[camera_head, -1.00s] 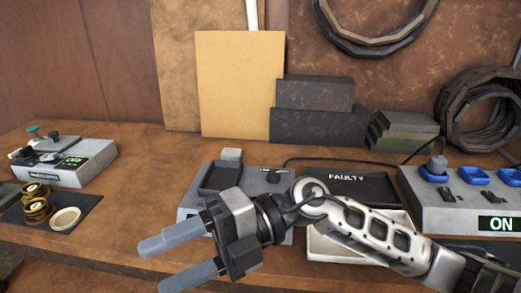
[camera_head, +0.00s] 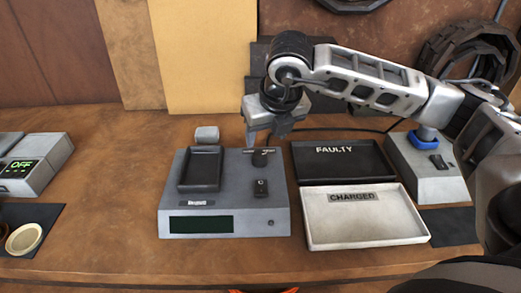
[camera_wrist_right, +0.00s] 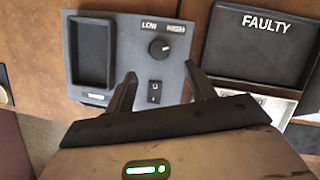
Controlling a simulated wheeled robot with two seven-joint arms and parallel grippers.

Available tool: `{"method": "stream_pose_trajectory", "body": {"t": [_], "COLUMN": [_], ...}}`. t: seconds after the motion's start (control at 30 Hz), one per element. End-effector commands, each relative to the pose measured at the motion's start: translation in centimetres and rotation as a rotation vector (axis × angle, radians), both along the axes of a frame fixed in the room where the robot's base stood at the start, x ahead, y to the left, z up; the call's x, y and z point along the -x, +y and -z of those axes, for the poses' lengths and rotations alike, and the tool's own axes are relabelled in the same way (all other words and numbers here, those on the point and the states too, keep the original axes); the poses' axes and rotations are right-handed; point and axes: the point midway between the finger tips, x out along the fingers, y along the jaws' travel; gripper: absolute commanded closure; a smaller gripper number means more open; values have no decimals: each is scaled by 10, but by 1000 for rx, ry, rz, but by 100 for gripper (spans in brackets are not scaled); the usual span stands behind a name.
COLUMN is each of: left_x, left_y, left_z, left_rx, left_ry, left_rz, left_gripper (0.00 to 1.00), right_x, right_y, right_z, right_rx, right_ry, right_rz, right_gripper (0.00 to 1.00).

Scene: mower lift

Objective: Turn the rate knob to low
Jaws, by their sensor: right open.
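The rate knob (camera_head: 260,158) is a small dark round knob on the grey charger-like device (camera_head: 279,217). In the right wrist view the knob (camera_wrist_right: 160,46) sits below a "LOW" label (camera_wrist_right: 150,25) on its left and a second, hard-to-read label on its right. Its white mark appears to point right, toward the second label. My right gripper (camera_head: 262,140) is open and points down just above the knob, with nothing between its fingers. In the wrist view its fingertips (camera_wrist_right: 160,73) lie either side of the rocker switch, short of the knob. My left gripper is not in view.
A black rocker switch (camera_head: 261,189) sits in front of the knob, and a dark recessed slot (camera_head: 200,169) is to its left. A black "FAULTY" tray (camera_head: 342,160) and a white "CHARGED" tray (camera_head: 365,222) stand close on the right.

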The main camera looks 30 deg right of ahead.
Motion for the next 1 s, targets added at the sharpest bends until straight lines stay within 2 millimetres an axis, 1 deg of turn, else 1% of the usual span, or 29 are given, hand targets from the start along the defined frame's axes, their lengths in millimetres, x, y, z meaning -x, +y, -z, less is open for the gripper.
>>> {"method": "stream_pose_trajectory", "body": {"t": [0.03, 0.2, 0.3, 0.4, 0.6, 0.83, 0.87, 0.9, 0.97, 1.0], "left_x": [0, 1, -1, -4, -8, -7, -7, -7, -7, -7], "left_y": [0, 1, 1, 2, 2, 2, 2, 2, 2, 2], "left_z": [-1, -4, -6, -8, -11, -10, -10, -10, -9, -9], "left_rx": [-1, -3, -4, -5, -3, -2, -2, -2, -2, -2], "left_ry": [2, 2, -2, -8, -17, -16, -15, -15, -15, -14], "left_rz": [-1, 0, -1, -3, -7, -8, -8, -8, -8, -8], "left_gripper": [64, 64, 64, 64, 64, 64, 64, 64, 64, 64], "right_x": [-3, -17, -23, -28, -32, -32, -32, -32, -32, -32], "right_y": [-1, -3, -4, -5, -6, -6, -6, -6, -6, -6], "right_z": [11, 43, 58, 69, 79, 80, 80, 80, 80, 80], "right_rx": [1, -1, 0, -2, -1, -1, -1, -1, -1, -1], "right_ry": [6, 5, 3, 3, 0, 0, 0, 0, 0, 0], "right_rz": [1, -1, -2, -2, -2, -3, -3, -3, -3, -3], "right_gripper": [45, 45, 45, 45, 45, 45, 48, 59, 76, 87]}}
